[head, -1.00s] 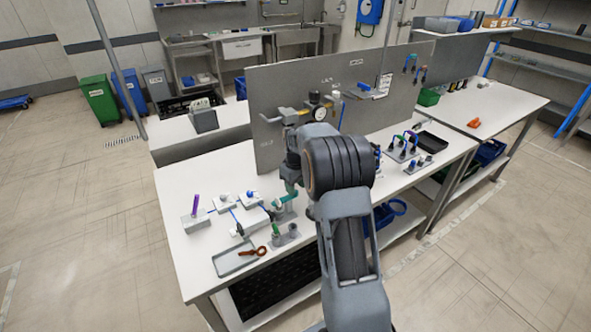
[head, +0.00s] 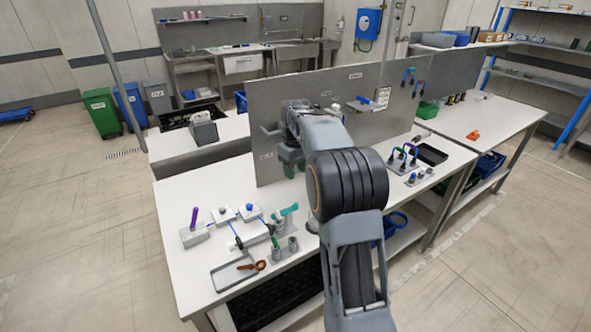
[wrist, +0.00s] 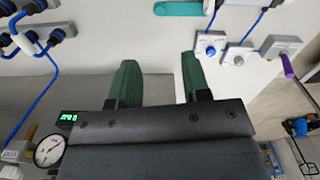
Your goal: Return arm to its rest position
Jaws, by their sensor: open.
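My gripper (wrist: 158,84) shows in the wrist view with its two green fingers apart and nothing between them. In the head view my gripper (head: 292,167) is partly hidden by my own arm, raised above the white workbench (head: 185,270) in front of the grey upright panel (head: 265,95). It touches no object that I can see.
On the bench's left part stand grey blocks with blue cables, a purple-handled piece (head: 194,217), a teal-handled piece (head: 289,209) and a grey tray (head: 228,276) with a brown tool (head: 252,266). A gauge (wrist: 49,150) sits on the panel. A black tray (head: 431,154) lies right.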

